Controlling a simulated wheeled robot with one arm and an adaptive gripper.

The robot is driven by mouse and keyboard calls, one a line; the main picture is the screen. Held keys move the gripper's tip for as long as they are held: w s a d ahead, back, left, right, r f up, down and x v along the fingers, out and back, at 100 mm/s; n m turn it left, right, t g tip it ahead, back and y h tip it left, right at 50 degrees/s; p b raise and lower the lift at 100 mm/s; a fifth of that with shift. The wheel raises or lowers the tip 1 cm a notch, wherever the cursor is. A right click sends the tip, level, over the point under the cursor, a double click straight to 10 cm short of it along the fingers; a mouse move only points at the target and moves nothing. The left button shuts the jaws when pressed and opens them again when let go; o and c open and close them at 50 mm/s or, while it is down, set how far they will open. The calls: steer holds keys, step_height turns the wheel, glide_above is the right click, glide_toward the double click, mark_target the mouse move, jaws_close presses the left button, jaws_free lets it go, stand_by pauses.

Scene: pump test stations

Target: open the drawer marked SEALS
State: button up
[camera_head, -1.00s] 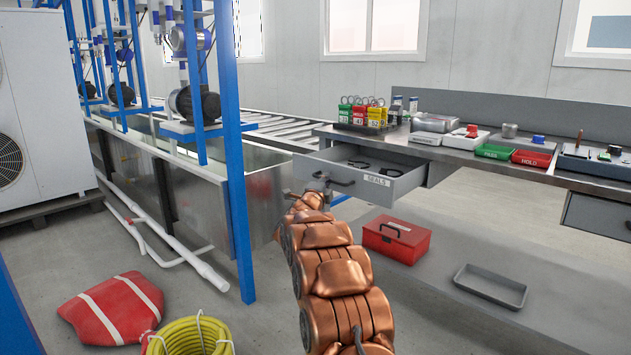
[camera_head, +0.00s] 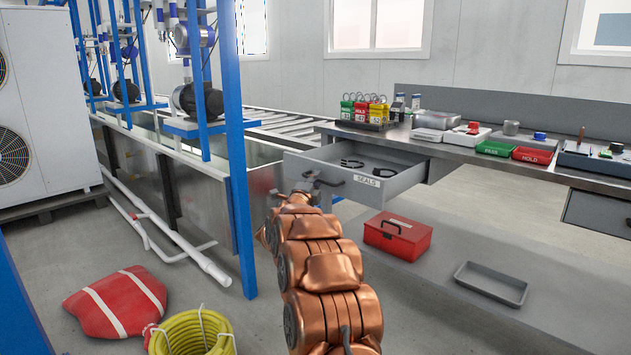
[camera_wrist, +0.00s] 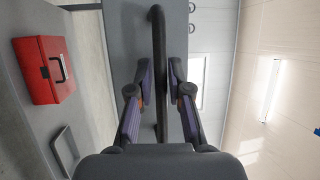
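The grey drawer marked SEALS (camera_head: 398,182) is pulled out from under the bench, with dark rings showing inside. My gripper (camera_head: 312,182) is at the dark bar handle (camera_head: 333,181) on the drawer front. In the wrist view, the fingers (camera_wrist: 159,85) lie on either side of the handle (camera_wrist: 159,30), close against it, and look shut on it. The exact finger contact is hard to see.
A red toolbox (camera_head: 397,237) and a grey tray (camera_head: 491,284) lie below the bench. A blue post (camera_head: 239,170) stands left of my arm. A yellow hose coil (camera_head: 192,333) and a red-and-white bag (camera_head: 117,301) lie on the floor at left.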

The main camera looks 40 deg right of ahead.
steer(key=shift+o, duration=1.4)
steer(key=shift+a, duration=0.1)
steer(key=v, duration=1.2)
